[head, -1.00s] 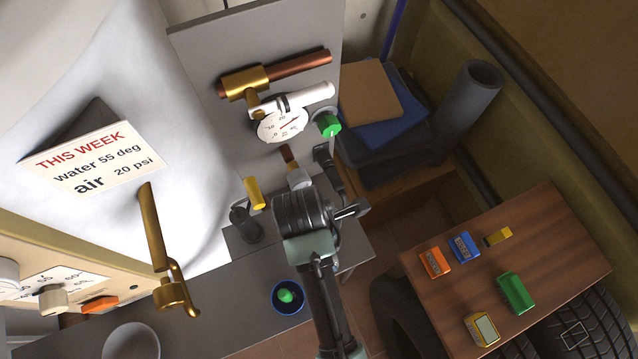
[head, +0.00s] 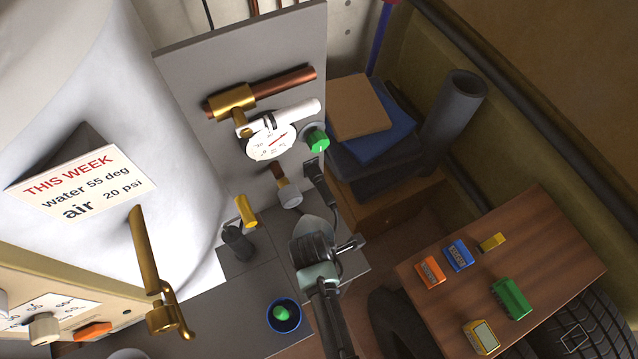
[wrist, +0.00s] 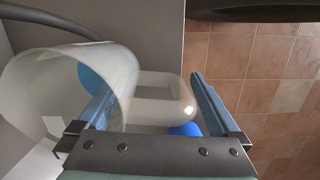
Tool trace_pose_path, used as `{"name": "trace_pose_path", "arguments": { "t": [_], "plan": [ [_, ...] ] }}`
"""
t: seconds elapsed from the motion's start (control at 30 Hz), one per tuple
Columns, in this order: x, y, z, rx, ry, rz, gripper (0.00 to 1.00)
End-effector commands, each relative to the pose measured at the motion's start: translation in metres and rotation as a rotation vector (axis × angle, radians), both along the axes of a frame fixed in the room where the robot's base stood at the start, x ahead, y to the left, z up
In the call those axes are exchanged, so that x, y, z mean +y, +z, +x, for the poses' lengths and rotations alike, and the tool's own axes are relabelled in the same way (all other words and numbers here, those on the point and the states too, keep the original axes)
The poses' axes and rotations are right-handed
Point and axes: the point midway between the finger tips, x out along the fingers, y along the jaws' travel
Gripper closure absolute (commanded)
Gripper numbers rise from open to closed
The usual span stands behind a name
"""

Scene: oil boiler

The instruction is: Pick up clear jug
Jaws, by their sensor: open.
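The clear jug (wrist: 70,85) is large in the wrist view, translucent and pale, with its round body on the left. Its handle (wrist: 165,85) reaches right into the space between my fingers. My gripper (wrist: 152,82) is open, one blue finger on each side of the handle; the left finger overlaps the jug wall in the picture. I cannot tell whether either finger touches. In the head view a greyish translucent shape, likely the jug (head: 316,226), shows just beyond my dark wrist, which hides most of it and my fingertips.
A blue bowl (head: 284,330) with a green item stands on the grey bench (head: 245,300). A dark cylinder (head: 238,243) and yellow-handled valve (head: 245,210) are to the left. Pipes and a gauge (head: 271,146) are behind. A wooden table (head: 555,275) holds several small coloured items at right.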

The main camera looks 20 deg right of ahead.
Motion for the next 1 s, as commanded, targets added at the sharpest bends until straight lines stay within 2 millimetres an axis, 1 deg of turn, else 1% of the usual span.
{"name": "trace_pose_path", "arguments": {
  "t": [0.2, 0.27, 0.3, 0.47, 0.5, 0.57, 0.7, 0.77, 1.0],
  "plan": [
    [-0.0002, -0.0005, 0.0002, -0.001, 0.0, 0.0, 0.0],
    [-0.0002, -0.0004, 0.0002, -0.001, 0.0, 0.0, 0.11],
    [-0.0002, -0.0004, 0.0001, -0.001, 0.0, 0.0, 0.18],
    [-0.0002, -0.0004, 0.0, 0.0, 0.0, 0.0, 0.47],
    [-0.0002, -0.0004, 0.0, 0.0, 0.0, 0.0, 0.54],
    [-0.0003, -0.0004, -0.0001, 0.0, 0.0, 0.0, 0.65],
    [-0.0005, -0.0005, -0.0004, 0.001, -0.001, -0.001, 0.9],
    [-0.0005, -0.0006, -0.0006, 0.002, -0.001, -0.001, 1.0],
    [-0.0007, -0.0004, -0.0007, 0.002, -0.001, -0.001, 1.0]
  ]
}}
